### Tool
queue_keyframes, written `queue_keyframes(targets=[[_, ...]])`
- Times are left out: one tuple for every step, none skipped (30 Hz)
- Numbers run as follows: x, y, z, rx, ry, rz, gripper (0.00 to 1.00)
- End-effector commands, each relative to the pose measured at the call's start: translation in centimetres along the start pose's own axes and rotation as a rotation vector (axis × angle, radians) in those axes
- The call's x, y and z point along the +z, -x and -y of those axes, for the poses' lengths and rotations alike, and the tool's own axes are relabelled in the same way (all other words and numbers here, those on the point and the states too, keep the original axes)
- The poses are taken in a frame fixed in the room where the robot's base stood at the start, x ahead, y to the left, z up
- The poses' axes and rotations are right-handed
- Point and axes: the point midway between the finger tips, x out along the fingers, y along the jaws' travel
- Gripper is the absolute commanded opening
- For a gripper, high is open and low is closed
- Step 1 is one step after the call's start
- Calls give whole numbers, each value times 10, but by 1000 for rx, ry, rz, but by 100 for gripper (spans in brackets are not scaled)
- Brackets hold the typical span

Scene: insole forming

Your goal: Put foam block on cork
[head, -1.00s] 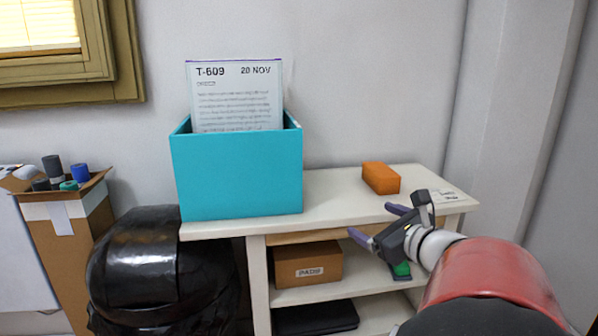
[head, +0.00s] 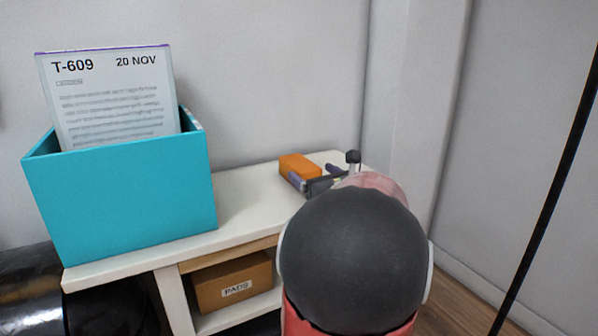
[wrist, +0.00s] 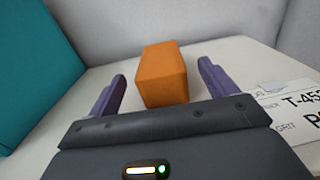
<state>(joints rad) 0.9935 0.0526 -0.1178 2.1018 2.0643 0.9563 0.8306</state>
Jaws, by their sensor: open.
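An orange block (head: 299,167), which I take for the foam block, lies on the white bench top (head: 245,196) near its back right. In the wrist view the orange block (wrist: 162,76) stands ahead of my gripper (wrist: 161,72). The gripper is open, with one purple finger to each side of the block in the picture and a gap on both sides. How far the fingers reach along the block is hard to tell. In the head view my gripper (head: 312,178) is close to the block's right front, partly hidden by my arm. I cannot make out any cork.
A tall teal box (head: 125,205) holding a printed sheet (head: 110,100) stands on the bench's left. A white label card (wrist: 295,105) lies right of the block. A cardboard box (head: 234,284) sits on the shelf below. The wall is close behind.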

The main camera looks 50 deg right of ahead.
Motion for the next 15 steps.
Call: queue_keyframes(targets=[[0,-5,0,2,-1,-1,85],[-1,-8,0,2,-1,-2,85],[0,-14,0,3,0,-2,85],[0,-19,0,2,-1,-2,85],[-1,-24,0,2,-1,-2,85],[0,-31,0,3,0,-2,85],[0,-36,0,2,0,-2,85],[0,-41,0,2,0,-2,85],[0,-47,0,2,0,-1,85],[0,-50,0,2,0,-1,85],[0,-53,0,2,0,-2,85],[0,-56,0,2,0,-2,85],[0,-58,0,1,0,-2,85],[0,-59,0,1,0,-1,85],[0,-60,-1,1,0,-1,85]])
